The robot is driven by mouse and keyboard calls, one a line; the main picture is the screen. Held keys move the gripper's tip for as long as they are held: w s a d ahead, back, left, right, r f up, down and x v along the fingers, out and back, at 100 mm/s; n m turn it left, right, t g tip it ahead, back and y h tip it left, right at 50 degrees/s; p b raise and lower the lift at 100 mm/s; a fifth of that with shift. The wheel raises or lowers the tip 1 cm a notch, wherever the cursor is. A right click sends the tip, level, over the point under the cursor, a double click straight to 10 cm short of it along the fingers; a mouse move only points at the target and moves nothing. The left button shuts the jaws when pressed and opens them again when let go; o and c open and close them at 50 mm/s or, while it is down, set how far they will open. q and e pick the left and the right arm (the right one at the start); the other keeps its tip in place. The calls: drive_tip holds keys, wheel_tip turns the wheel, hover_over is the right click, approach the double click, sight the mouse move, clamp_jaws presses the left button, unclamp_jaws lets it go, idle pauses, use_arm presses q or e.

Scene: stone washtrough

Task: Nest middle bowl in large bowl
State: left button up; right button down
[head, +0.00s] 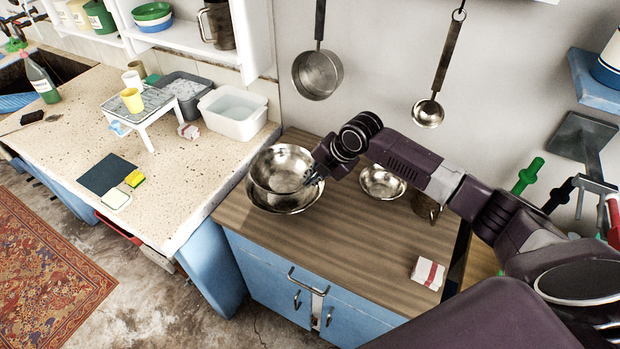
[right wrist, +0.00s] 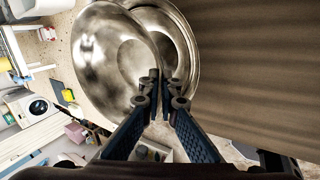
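The shiny metal middle bowl (head: 280,165) is over the large bowl (head: 284,206), covering much of it. The large bowl stands on the wooden counter, its front rim showing below. My right gripper (head: 316,178) is at the middle bowl's right side. In the right wrist view, the fingers (right wrist: 161,88) are closed together on the rim of the middle bowl (right wrist: 108,62), with the large bowl (right wrist: 184,42) behind it. I cannot tell whether the two bowls touch. My left gripper is not in view.
A smaller metal bowl (head: 381,183) stands right of my gripper, with a brownish cup (head: 426,207) beside it. A pan (head: 318,74) and a ladle (head: 428,112) hang behind.

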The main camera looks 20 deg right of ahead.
sight(310, 201)
drive_tip(key=shift+f, duration=0.3)
drive_tip(key=shift+f+b, duration=0.9)
drive_tip(key=shift+f, duration=0.5)
drive_tip(key=shift+f, duration=0.15)
drive_tip(key=shift+f+b, duration=0.7)
drive_tip(key=shift+f, duration=0.25)
drive_tip(key=shift+f, duration=0.15)
idle(0.3)
drive_tip(key=c, duration=2.1)
unclamp_jaws()
drive_tip(key=shift+o, duration=0.4)
drive_tip(key=shift+s+f, duration=0.1)
drive_tip(key=o, duration=0.4)
